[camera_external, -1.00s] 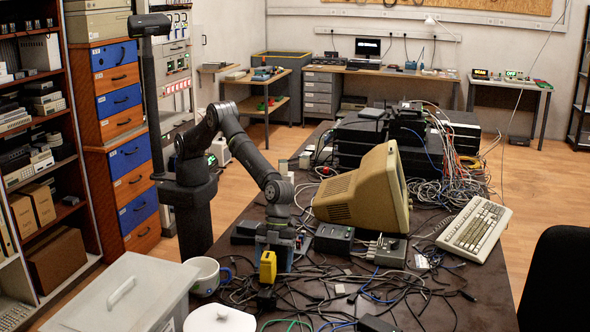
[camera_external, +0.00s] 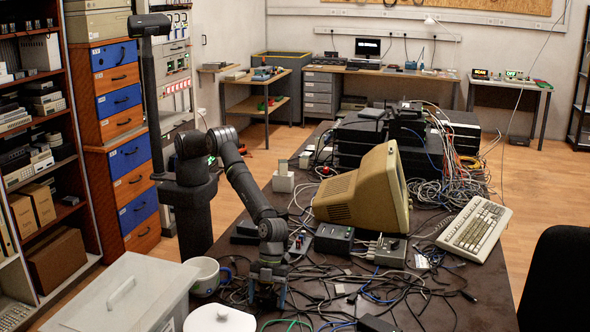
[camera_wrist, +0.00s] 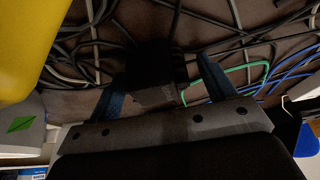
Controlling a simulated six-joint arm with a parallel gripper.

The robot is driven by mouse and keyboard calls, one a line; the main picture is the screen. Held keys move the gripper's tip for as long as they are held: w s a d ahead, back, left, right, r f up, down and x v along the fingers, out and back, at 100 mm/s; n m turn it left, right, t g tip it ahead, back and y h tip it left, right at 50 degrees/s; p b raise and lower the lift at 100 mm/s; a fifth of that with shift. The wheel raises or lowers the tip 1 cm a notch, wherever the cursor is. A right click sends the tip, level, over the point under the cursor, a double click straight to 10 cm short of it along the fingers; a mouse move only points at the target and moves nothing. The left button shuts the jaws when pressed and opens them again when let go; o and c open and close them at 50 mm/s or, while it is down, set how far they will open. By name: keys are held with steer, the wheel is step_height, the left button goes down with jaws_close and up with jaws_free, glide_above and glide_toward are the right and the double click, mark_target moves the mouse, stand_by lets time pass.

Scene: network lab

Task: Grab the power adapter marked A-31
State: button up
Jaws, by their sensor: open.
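My gripper (camera_external: 268,298) is low over the cable-strewn dark table in the external view. In the wrist view its two blue fingers (camera_wrist: 160,78) are apart. A small black block (camera_wrist: 150,68), which looks like a power adapter, sits between them, with a gap to at least the right finger. I cannot read any A-31 mark on it. In the external view the block is not clearly seen behind my gripper. A bright yellow thing (camera_wrist: 30,45) fills the upper left of the wrist view, close to the left finger.
Loose cables (camera_external: 330,290) cover the table around my gripper. A black box (camera_external: 334,238), a grey adapter (camera_external: 387,252) and a beige monitor (camera_external: 350,198) are to the right.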

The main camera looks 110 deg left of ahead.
steer(key=c, duration=1.2)
steer(key=shift+o, duration=0.2)
steer(key=shift+r, duration=0.1)
